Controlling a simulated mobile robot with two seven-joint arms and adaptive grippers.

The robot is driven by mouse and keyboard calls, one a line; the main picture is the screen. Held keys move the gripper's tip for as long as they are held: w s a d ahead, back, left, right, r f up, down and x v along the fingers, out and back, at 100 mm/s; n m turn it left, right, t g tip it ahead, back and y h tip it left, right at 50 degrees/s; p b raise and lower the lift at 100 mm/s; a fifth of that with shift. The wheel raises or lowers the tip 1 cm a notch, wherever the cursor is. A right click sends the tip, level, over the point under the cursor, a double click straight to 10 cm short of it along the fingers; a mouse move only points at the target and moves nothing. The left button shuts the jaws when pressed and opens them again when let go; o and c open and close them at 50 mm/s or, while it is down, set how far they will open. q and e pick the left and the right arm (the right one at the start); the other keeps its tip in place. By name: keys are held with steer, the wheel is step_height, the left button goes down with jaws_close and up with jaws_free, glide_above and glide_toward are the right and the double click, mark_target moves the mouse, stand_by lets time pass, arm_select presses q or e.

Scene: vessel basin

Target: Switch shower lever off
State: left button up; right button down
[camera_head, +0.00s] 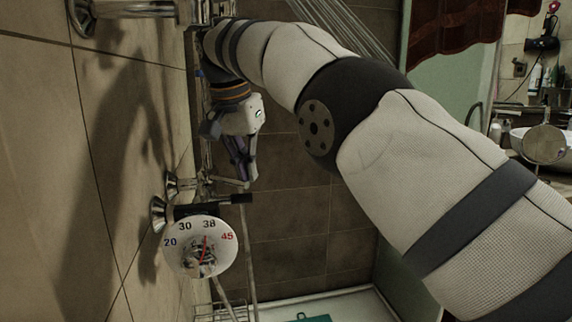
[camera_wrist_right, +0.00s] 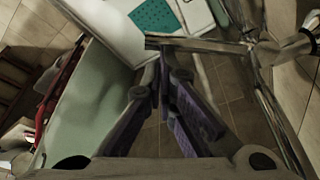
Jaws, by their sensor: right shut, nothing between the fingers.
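The shower mixer's thin chrome lever (camera_head: 228,182) sticks out from the wall fitting at the left of the head view. In the right wrist view the chrome lever (camera_wrist_right: 205,45) runs across just beyond the fingertips. My right gripper (camera_head: 245,178) is shut and empty, pointing down with its fingertips at the lever's outer part. It also shows in the wrist view (camera_wrist_right: 163,62) with its purple-padded fingers together. I cannot tell whether the tips touch the lever. My left gripper is not in view.
A dark cylindrical handle (camera_head: 222,206) and a round temperature dial (camera_head: 183,256) are below the lever. The tiled wall (camera_head: 50,190) is close on the left. Pale streaks like running water (camera_head: 345,28) show above my right arm. A white shower tray (camera_head: 345,305) lies below.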

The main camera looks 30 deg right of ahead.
steer(key=shift+s+a+f+m+b, duration=0.1)
steer(key=shift+s+a+m+b, duration=0.3)
steer(key=shift+a, duration=0.45)
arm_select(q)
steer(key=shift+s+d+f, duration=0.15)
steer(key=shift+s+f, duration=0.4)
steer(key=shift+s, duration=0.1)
arm_select(e)
steer(key=shift+s, duration=0.1)
steer(key=shift+s+m, duration=0.1)
steer(key=shift+m, duration=0.2)
steer(key=shift+r, duration=0.2)
